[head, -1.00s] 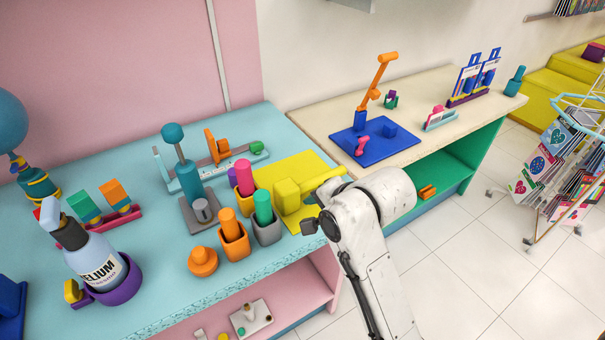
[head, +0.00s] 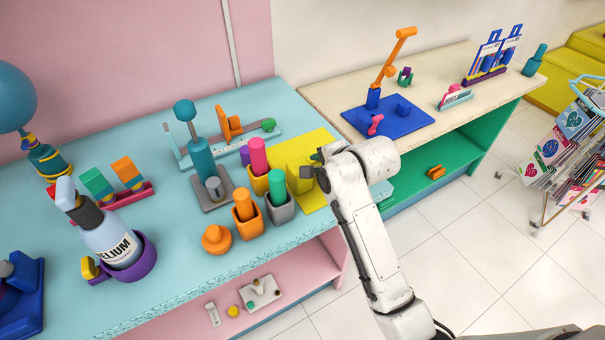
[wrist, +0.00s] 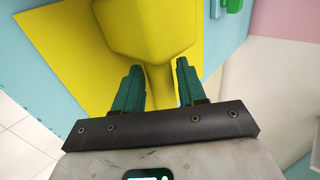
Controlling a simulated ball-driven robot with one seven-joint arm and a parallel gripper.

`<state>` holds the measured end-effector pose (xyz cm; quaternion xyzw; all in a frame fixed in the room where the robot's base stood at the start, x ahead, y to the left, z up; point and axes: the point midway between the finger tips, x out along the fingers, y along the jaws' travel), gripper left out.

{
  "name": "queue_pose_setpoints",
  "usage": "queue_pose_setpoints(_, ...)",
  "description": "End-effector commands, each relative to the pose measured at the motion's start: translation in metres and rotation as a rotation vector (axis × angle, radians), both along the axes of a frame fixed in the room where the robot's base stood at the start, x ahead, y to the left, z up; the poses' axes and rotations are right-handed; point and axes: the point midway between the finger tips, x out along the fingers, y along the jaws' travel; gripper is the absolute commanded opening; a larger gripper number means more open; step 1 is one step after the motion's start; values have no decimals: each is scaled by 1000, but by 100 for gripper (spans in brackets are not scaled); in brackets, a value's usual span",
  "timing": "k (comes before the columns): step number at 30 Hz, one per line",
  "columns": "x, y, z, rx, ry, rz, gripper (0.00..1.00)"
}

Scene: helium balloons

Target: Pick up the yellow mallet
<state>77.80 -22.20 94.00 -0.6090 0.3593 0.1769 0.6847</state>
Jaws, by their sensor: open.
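The yellow mallet (head: 298,178) lies on a yellow mat (head: 318,140) at the right end of the blue bench. In the head view its blocky head shows, while my wrist hides its handle. My gripper (head: 313,166) is at the handle side of the mallet. In the wrist view the mallet's wide head (wrist: 150,28) is at the top, and its handle runs down between my two green fingers (wrist: 158,68). The fingers are open on either side of the handle. I cannot tell whether either one touches it.
Orange, yellow and grey cups (head: 279,209) holding coloured cylinders stand close left of the mallet. A teal pump-like tool (head: 201,158) stands behind them. A helium bottle (head: 108,238) is farther left. The cream table (head: 440,75) with a blue stand is to the right.

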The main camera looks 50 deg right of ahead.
Motion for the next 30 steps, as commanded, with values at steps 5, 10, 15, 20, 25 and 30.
queue_pose_setpoints(5, 10, -3, -11, -1, -1, -1, 41)
queue_pose_setpoints(10, 11, -3, -12, 0, -1, 0, 41)
queue_pose_setpoints(15, 11, -3, -12, 0, 0, 0, 31)
queue_pose_setpoints(20, 11, -3, -12, 0, 0, 0, 16)
queue_pose_setpoints(25, 11, -3, -12, 0, 1, 0, 0)
queue_pose_setpoints(30, 10, -3, -12, 0, 1, 0, 0)
